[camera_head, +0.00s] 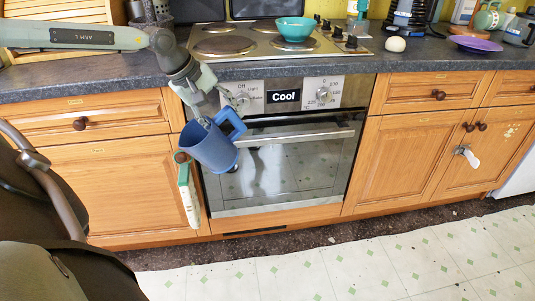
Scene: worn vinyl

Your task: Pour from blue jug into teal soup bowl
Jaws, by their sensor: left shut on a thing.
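The blue jug (208,150) hangs in front of the oven's left side, below the counter edge, and is tilted. My left gripper (207,119) is shut on the blue jug near its rim and handle. What the jug holds inside cannot be seen. The teal soup bowl (295,30) sits upright on the hob at the back, up and to the right of the jug and well apart from it. The inside of the bowl is only partly visible. My right gripper is not in view.
The hob (222,46) has several dark plates and knobs. A white round object (396,44) and a purple plate (476,45) lie on the counter to the right. The oven door handle (300,137) sticks out near the jug. Open floor (400,265) lies in front.

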